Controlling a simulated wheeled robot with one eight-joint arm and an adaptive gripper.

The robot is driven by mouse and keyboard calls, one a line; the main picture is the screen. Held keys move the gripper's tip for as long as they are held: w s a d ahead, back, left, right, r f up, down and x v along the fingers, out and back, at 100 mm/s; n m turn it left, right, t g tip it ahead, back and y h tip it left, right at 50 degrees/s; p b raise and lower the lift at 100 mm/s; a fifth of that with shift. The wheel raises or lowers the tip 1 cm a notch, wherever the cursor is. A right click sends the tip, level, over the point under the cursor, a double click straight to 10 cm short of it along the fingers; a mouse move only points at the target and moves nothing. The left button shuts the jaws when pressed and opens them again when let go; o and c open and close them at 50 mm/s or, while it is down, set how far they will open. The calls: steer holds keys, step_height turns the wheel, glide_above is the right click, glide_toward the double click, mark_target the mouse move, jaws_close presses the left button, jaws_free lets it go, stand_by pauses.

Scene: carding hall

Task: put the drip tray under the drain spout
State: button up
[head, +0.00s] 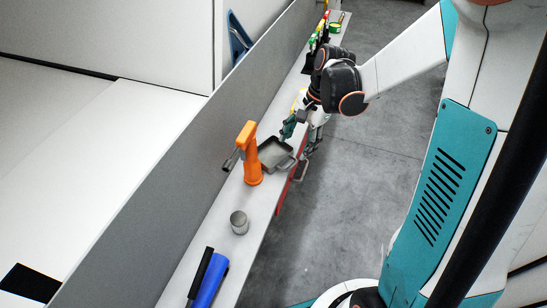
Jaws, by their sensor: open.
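The drip tray (269,158) is a shallow dark-rimmed tray with a grey inside, lying on the narrow white bench top near its right edge. A grey handle-like part (301,169) shows at its right side. An orange upright fitting (250,152) stands just left of the tray; its head leans over to the left with a grey tube (232,160), which looks like the drain spout. The tray is beside this fitting, not under the tube. My gripper (301,139) is open at the tray's far right side. Whether its fingers touch the tray cannot be told.
A grey metal cup (239,222) and a blue object (209,281) with a black bar (200,276) are on the near bench. Small coloured items (317,40) stand at the far end. A grey panel (180,180) borders the bench's left.

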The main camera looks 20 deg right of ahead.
mark_target(288, 160)
steer(key=b+x, duration=0.3)
steer(key=x, duration=0.5)
steer(key=shift+a+f, duration=0.1)
steer(key=shift+a, duration=0.05)
steer(key=shift+c, duration=0.2)
jaws_close()
